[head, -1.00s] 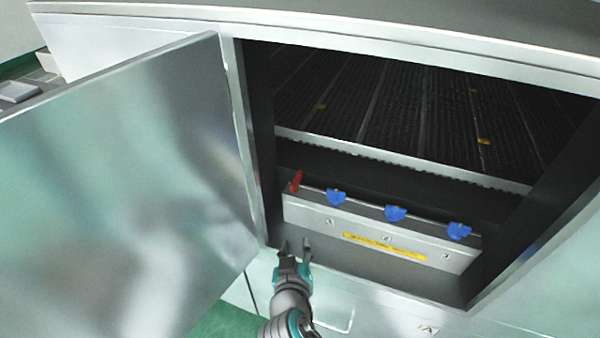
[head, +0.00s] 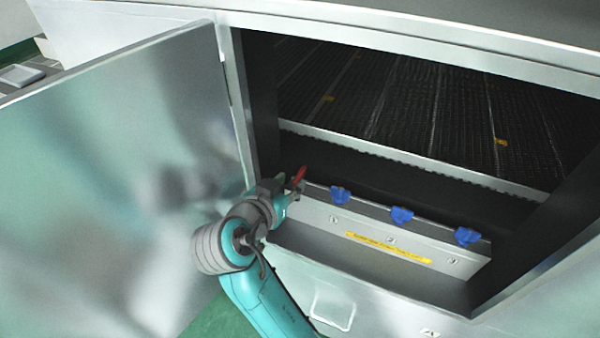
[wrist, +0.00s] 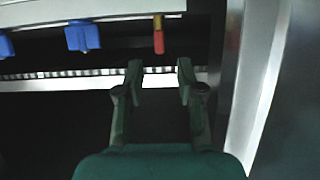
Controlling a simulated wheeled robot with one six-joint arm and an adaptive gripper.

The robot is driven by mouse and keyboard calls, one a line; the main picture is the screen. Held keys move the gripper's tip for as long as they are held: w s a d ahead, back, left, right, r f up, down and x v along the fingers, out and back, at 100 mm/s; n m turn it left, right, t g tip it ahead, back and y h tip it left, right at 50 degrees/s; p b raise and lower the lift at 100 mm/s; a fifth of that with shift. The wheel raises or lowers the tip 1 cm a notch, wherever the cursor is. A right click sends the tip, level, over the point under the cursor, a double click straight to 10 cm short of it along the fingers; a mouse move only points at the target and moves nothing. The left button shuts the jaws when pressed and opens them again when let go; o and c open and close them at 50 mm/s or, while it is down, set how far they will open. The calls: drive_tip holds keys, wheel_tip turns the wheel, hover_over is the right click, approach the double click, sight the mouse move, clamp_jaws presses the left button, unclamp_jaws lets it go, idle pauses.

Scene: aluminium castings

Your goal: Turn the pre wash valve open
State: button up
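A red valve handle (head: 299,176) stands at the left end of a row on a metal ledge inside the opening. Three blue valve handles (head: 401,215) sit to its right. No label reading pre wash is legible. My gripper (head: 284,194) is at the red handle, partly covering its lower part in the head view. In the wrist view my gripper (wrist: 160,72) is open and empty. The red handle (wrist: 159,40), with a yellow upper part, lies just beyond the fingertips, in line with the gap. Contact is not visible. A blue handle (wrist: 82,36) is to its left.
A large metal door (head: 120,170) stands open at left, close to my arm. The metal frame (head: 240,110) bounds the opening just left of my gripper. A yellow label strip (head: 388,246) is on the ledge front. A dark slatted conveyor (head: 410,110) lies behind.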

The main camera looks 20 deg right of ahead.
sight(298, 175)
drive_tip(key=x, duration=0.6)
drive_tip(key=shift+w+d+f, duration=0.15)
drive_tip(key=shift+w+d, duration=0.05)
drive_tip(key=shift+w, duration=0.05)
clamp_jaws()
